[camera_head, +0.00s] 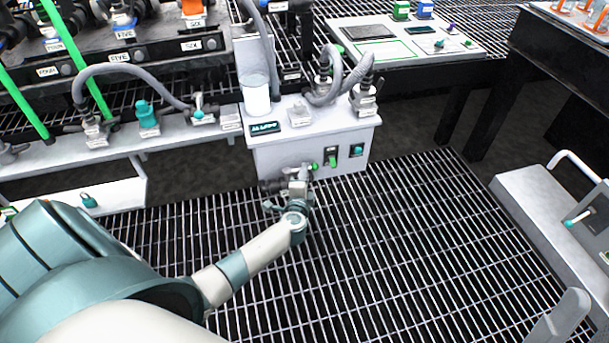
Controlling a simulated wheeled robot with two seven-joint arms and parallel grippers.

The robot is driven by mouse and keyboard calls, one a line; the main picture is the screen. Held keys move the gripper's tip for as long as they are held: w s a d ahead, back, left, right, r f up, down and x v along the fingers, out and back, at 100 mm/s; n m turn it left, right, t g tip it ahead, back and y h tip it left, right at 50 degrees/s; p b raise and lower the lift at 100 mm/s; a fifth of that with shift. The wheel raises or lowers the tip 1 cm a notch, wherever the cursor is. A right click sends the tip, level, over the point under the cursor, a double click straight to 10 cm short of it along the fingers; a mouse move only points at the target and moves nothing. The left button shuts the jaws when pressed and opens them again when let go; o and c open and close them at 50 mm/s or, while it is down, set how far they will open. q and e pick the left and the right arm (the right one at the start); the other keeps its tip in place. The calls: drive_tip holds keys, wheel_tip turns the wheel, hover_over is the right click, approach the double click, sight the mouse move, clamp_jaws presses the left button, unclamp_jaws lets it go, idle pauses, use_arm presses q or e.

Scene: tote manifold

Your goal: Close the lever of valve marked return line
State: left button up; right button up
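My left gripper (291,182) is in front of the white box (276,160), close to its lower front face. A small green-tipped part (313,167) shows just beside the gripper. The gripper is small and dark here, and I cannot tell whether its fingers are open or touch anything. A valve with a teal lever (199,106) sits on the grey rail left of the box, with a teal fitting (148,118) beside it. The valve labels are too small to read, so I cannot tell which is marked return line. My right gripper is not in view.
A grey hose (130,70) arches over the rail, and more hoses rise from the box top. A white panel bench (405,40) stands behind. A grey unit (540,205) stands at the right. The grating floor (400,240) is open between them.

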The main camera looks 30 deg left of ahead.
use_arm(q)
drive_tip(key=shift+w, duration=0.1)
drive_tip(key=shift+c, duration=0.5)
clamp_jaws()
